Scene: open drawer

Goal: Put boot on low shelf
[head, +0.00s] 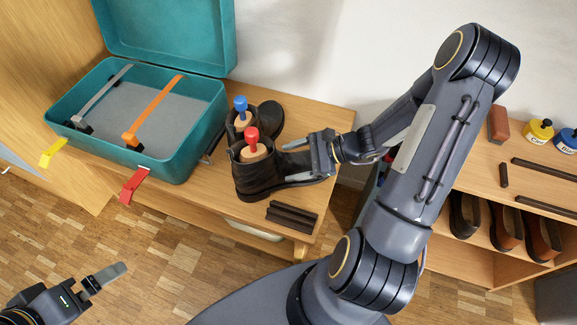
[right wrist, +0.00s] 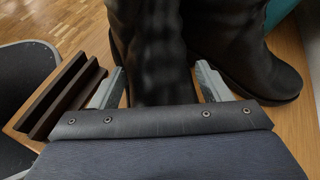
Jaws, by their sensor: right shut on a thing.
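A dark boot (head: 265,178) with a red-knobbed shoe tree (head: 252,142) stands upright on a wooden bench. My right gripper (head: 322,158) is shut on its front part; in the right wrist view the boot (right wrist: 150,45) lies between both fingers. A second dark boot (head: 268,118) with a blue-knobbed tree (head: 240,108) stands just behind it, also in the right wrist view (right wrist: 240,45).
An open teal suitcase (head: 205,125) with straps fills the bench's left. Dark bars (head: 292,216) lie near the bench's front edge. The rack top (head: 480,175) holds a brown block (head: 498,125), polish jars (head: 540,130) and dark strips. My right arm hides part of the rack.

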